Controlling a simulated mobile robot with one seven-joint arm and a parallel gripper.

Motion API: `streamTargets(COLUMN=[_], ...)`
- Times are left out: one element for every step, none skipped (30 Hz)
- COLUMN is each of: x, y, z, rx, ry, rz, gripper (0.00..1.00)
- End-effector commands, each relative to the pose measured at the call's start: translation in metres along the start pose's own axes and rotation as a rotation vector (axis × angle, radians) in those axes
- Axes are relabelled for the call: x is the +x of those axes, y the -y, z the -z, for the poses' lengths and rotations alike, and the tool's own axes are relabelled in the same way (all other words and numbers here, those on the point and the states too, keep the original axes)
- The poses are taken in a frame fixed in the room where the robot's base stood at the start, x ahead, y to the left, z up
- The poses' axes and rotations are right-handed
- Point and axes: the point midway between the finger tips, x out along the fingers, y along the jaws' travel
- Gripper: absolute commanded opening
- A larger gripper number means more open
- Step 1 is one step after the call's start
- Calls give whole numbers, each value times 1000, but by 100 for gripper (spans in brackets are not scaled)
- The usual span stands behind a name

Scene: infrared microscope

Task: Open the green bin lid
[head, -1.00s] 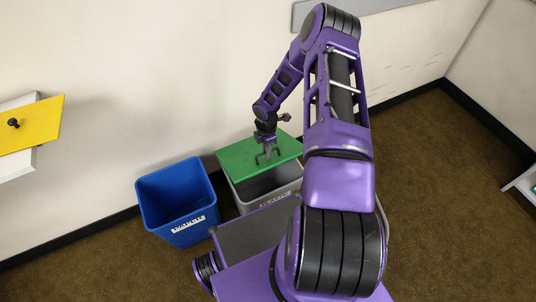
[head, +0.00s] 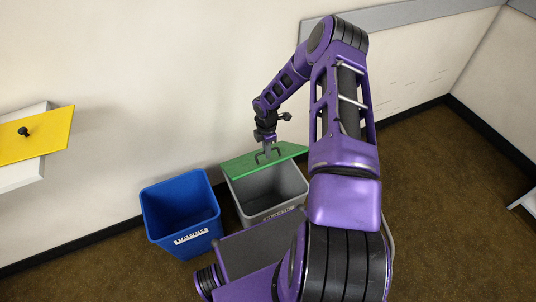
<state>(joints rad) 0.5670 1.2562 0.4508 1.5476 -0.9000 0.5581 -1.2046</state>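The green bin lid (head: 240,165) sits over the back of a grey bin (head: 254,204), near the wall. It is tilted and shows as a narrow band, with the bin's front and middle uncovered. My gripper (head: 267,157) is at the middle of the lid, reaching down from above. A dark bracket-like shape shows at the fingertips. It is too small to tell whether it is the fingers spread or a handle between them, so I cannot tell if the gripper holds the lid.
An open blue bin (head: 181,214) stands just left of the grey bin. A yellow panel with a black knob (head: 25,131) juts out at the left wall. The wall is close behind the bins. Brown carpet (head: 440,210) is clear at the right.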

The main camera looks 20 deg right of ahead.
Motion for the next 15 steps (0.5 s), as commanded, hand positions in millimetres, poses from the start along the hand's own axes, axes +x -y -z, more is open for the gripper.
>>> streamTargets(x=[-3, -4, -6, -8, -9, -11, -12, -14, -16, -17, -18, -20, -20, -21, -22], y=[-5, -7, -9, -11, -13, -16, -18, -20, -22, -24, -25, -27, -27, -28, -28], z=[0, 0, 0, 0, 0, 0, 0, 0, 0, 0, 0, 0, 0, 0, 0], rx=[1, 1, 1, 0, 0, 0, 1, 1, 0, 0, 0, 0, 0, 0, 0], ry=[0, 0, 0, 0, -1, 0, 0, 0, 1, 1, 1, 1, 0, 0, 0], rz=[-5, -4, -4, -4, -5, -5, -4, -3, -4, -4, -4, -3, -2, -2, -2], gripper=[10, 10, 10, 10, 10, 10, 10, 10, 10, 10, 10, 10, 10, 10, 10])
